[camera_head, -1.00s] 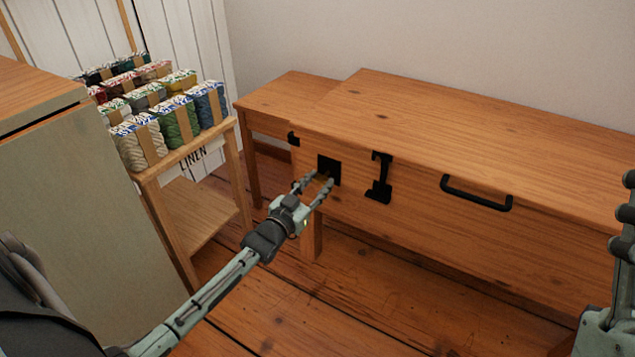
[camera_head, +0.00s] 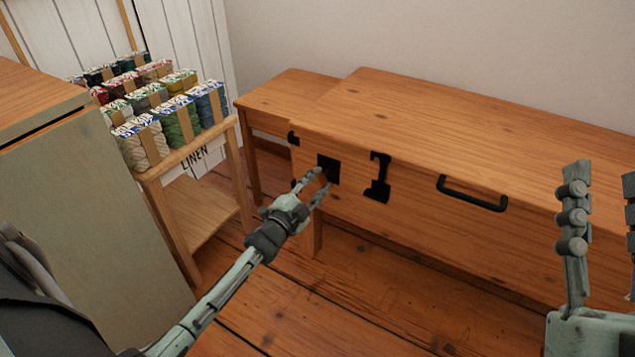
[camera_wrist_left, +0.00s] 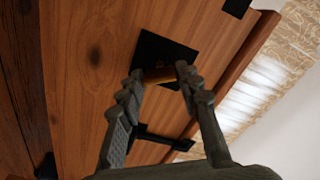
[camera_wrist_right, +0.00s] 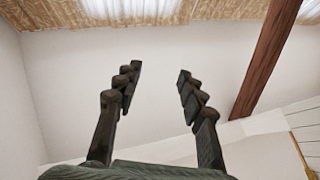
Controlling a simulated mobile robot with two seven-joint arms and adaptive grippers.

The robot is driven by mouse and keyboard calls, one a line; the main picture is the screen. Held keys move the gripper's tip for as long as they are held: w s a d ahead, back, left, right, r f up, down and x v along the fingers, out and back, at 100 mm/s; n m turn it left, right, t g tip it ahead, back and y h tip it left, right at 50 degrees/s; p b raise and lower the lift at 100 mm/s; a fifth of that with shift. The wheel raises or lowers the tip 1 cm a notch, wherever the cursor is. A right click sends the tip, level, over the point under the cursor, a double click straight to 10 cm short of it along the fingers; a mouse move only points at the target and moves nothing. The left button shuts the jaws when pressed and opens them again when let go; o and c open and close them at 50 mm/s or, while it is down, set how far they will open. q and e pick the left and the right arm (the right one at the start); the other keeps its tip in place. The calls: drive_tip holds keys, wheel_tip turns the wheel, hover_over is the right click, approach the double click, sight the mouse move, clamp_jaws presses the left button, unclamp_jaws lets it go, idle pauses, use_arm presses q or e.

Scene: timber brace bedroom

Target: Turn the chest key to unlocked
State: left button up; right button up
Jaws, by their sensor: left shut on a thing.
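The wooden chest (camera_head: 470,110) stands against the wall with its lid down. A square black lock plate (camera_head: 328,168) is on its front, near the left end; it also shows in the left wrist view (camera_wrist_left: 152,48). My left gripper (camera_head: 322,179) is at this plate. In the left wrist view its fingertips (camera_wrist_left: 160,74) are shut on a brass-coloured key (camera_wrist_left: 158,77) at the plate. The fingers hide part of the key, and its turn angle is hard to tell. My right gripper (camera_head: 603,172) is raised at the right, open and empty in its wrist view (camera_wrist_right: 159,72).
A black hasp (camera_head: 379,178) and a black handle (camera_head: 472,194) are right of the lock plate. A wooden stand (camera_head: 195,148) holds several yarn bundles at the left. A cabinet (camera_head: 85,200) is near left. Floor in front of the chest is clear.

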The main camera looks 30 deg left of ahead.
use_arm(q)
drive_tip(key=m, duration=0.3)
drive_tip(key=shift+f+m+b, duration=0.1)
drive_tip(key=shift+m+b, duration=0.2)
drive_tip(key=shift+b, duration=0.05)
drive_tip(key=shift+m, duration=1)
drive_tip(key=shift+m+b, duration=0.35)
drive_tip(key=shift+m, duration=0.15)
use_arm(e)
drive_tip(key=shift+s+d+r+t, duration=0.3)
drive_tip(key=shift+s+r+t, duration=0.15)
drive_tip(key=shift+r+t, duration=0.1)
drive_tip(key=shift+s+d+r+t, duration=0.25)
drive_tip(key=shift+s+r+t, duration=0.15)
drive_tip(key=shift+t, duration=0.15)
drive_tip(key=shift+s+d+r, duration=0.1)
drive_tip(key=shift+s+r, duration=0.1)
drive_tip(key=shift+r, duration=0.1)
use_arm(q)
drive_tip(key=o, duration=1.2)
drive_tip(key=shift+c, duration=0.2)
use_arm(e)
drive_tip(key=shift+f, duration=0.1)
use_arm(q)
drive_tip(key=shift+s, duration=0.15)
drive_tip(key=s, duration=1.1)
drive_tip(key=shift+s, duration=0.4)
